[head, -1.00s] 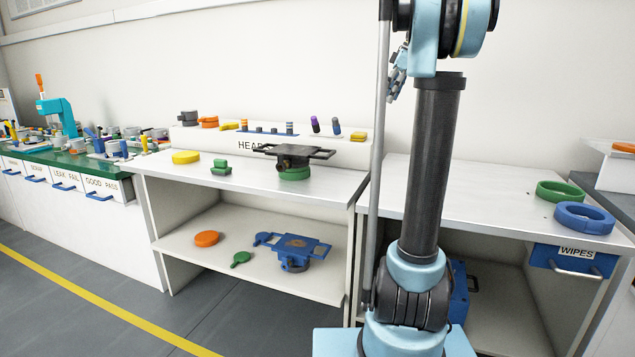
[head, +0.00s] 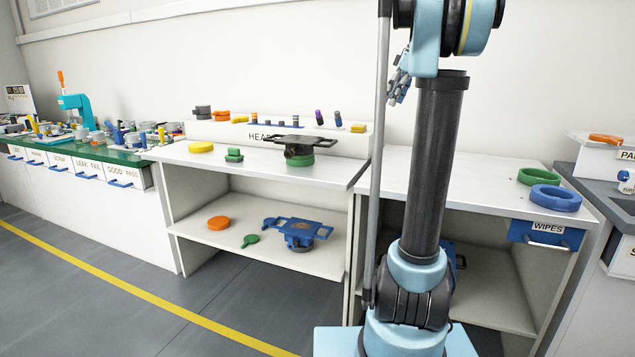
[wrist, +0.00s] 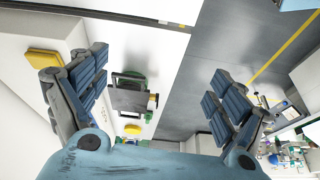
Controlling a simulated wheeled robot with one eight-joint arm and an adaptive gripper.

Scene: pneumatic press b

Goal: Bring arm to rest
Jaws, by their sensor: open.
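My arm stands folded upright in the head view. My gripper (head: 399,85) shows partly there, behind the upper arm link, in front of the bare wall. In the wrist view my gripper (wrist: 158,92) is open, its two blue-grey padded fingers wide apart with nothing between them. Beyond the fingers, the wrist view shows a dark flat-topped fixture (wrist: 130,100) on the bench, apart from the fingers. The same dark fixture (head: 298,146) stands on a green round base on the middle bench in the head view.
The middle bench (head: 240,175) has a lower shelf holding a blue fixture (head: 298,231) and an orange disc (head: 218,223). Green (head: 538,177) and blue (head: 553,198) rings lie on the right bench. A teal press (head: 77,108) stands far left. Grey floor (head: 120,255) is open at front left.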

